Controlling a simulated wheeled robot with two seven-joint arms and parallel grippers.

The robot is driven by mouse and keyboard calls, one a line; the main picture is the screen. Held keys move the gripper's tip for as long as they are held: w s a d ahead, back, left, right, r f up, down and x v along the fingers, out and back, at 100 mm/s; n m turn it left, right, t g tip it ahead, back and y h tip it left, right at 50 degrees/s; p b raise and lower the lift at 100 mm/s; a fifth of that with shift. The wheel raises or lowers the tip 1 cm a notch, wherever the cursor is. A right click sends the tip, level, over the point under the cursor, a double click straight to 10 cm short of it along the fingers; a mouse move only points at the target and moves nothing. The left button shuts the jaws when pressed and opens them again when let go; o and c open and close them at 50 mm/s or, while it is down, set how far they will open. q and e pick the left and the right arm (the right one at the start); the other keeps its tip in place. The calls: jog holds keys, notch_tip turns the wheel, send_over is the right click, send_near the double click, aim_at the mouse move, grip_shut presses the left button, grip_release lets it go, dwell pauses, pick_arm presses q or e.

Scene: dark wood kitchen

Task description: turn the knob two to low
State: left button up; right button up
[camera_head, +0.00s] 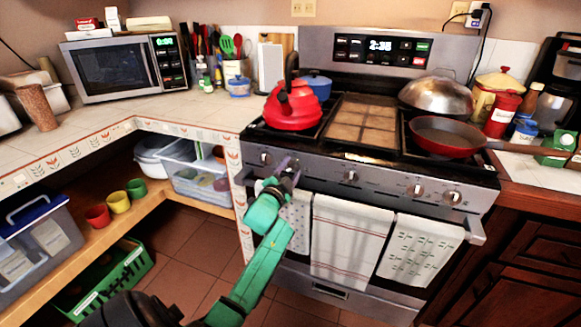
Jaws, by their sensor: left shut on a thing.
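The stove's front panel (320,176) carries a row of round knobs. The leftmost knob (265,158) is bare. My left gripper (287,168) reaches up from below and is shut on the second knob from the left. The gripper hides most of that knob, so its pointer and setting cannot be read. The middle knob (350,177) and two knobs farther right (415,190) are untouched. My right gripper is not in view.
A red kettle (292,106) stands on the left burners above my gripper. A red pan (445,137) sits on the right burners. Towels (352,240) hang from the oven handle below the knobs. Open floor (200,275) lies left of my arm.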

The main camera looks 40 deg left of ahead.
pick_arm(q)
jog(key=shift+f+n, duration=0.15)
jog(key=shift+n, duration=0.45)
jog(key=o, duration=1.4)
jog(key=shift+c, duration=0.2)
jog(key=v, duration=1.4)
jog(key=shift+s+d+p, duration=0.2)
jog(key=shift+s+p, duration=0.1)
jog(key=shift+p, duration=0.05)
